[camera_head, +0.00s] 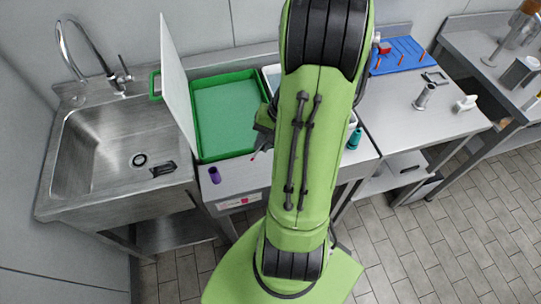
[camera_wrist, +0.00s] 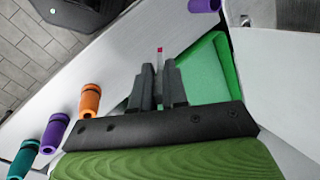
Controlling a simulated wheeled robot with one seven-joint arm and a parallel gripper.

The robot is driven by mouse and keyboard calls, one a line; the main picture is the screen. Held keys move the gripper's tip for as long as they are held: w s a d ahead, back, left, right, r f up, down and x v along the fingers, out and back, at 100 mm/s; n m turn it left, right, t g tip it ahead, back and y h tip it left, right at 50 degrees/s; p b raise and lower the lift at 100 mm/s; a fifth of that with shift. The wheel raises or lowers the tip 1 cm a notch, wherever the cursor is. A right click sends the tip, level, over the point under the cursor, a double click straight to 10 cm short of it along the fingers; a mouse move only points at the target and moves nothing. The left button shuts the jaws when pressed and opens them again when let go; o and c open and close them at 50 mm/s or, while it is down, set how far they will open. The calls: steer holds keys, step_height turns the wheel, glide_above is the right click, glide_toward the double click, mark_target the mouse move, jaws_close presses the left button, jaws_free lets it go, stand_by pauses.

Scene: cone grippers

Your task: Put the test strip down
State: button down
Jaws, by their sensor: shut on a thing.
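My gripper (camera_wrist: 157,74) is shut on a thin pale test strip (camera_wrist: 159,58) with a pink-red tip, which sticks out beyond the fingers in the wrist view. In the head view my gripper (camera_head: 263,136) is mostly hidden behind my green arm. There the strip shows only as a small reddish tip (camera_head: 254,156) near the tray's right front corner. In the wrist view the strip points over the pale worktop beside the green tray (camera_wrist: 228,62). I cannot tell whether the strip touches the surface.
A green tray (camera_head: 200,137) lies on the worktop, a white panel (camera_head: 178,85) upright on its left. A purple cone gripper (camera_head: 214,175) stands near the front edge. Orange (camera_wrist: 90,101), purple (camera_wrist: 54,133) and teal (camera_wrist: 24,158) ones stand in a row. A sink (camera_head: 110,135) is left.

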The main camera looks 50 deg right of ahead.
steer(key=shift+w+a+f+b, duration=0.1)
steer(key=shift+f+b, duration=0.45)
steer(key=shift+f, duration=1.95)
steer(key=c, duration=1.1)
jaws_free()
steer(key=shift+c, duration=0.2)
